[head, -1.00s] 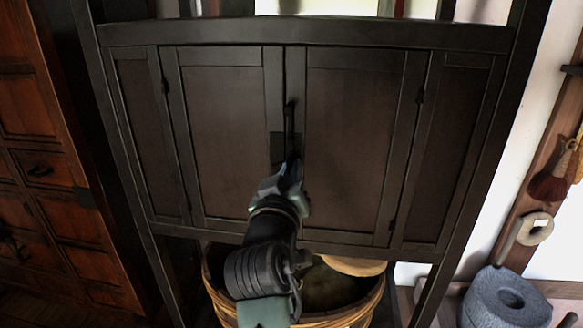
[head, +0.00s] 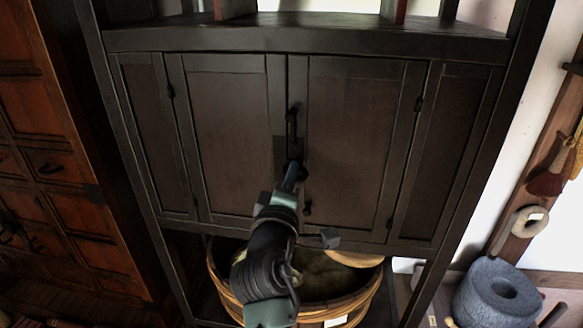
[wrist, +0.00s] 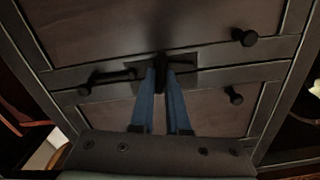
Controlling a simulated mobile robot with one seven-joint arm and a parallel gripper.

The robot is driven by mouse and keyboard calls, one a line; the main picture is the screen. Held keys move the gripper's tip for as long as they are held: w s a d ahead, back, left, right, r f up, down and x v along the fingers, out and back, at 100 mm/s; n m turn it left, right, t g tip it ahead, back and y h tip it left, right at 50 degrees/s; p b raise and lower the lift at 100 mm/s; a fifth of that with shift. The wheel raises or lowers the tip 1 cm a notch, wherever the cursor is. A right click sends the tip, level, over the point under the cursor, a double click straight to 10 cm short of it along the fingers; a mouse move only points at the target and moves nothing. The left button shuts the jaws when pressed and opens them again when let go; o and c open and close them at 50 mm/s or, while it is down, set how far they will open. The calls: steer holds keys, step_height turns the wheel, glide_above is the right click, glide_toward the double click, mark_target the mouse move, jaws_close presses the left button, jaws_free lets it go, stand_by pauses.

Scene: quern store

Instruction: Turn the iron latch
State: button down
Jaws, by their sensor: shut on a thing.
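The iron latch (wrist: 160,66) is a small dark piece on a dark plate across the seam of the two cabinet doors. In the wrist view my gripper (wrist: 160,80) has its two blue fingers on either side of it, closed on it. In the head view my gripper (head: 293,172) reaches the seam from below and mostly hides the latch. The dark wooden cabinet (head: 231,140) has both doors closed. A dark bar handle (head: 292,124) sits on the seam just above the gripper, and it also shows in the wrist view (wrist: 106,80).
Dark knobs (wrist: 245,37) stand out from the doors near the latch. A wooden tub (head: 222,292) is under the cabinet, below my arm. A red-brown chest (head: 75,205) stands at left. A grey stone quern (head: 500,292) sits on the floor at right.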

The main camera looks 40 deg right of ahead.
steer(key=shift+n+p, duration=0.65)
steer(key=shift+n, duration=0.65)
steer(key=shift+f+n, duration=0.1)
steer(key=shift+n, duration=0.2)
steer(key=c, duration=0.9)
jaws_free()
steer(key=b+v, duration=0.4)
steer(key=v, duration=0.9)
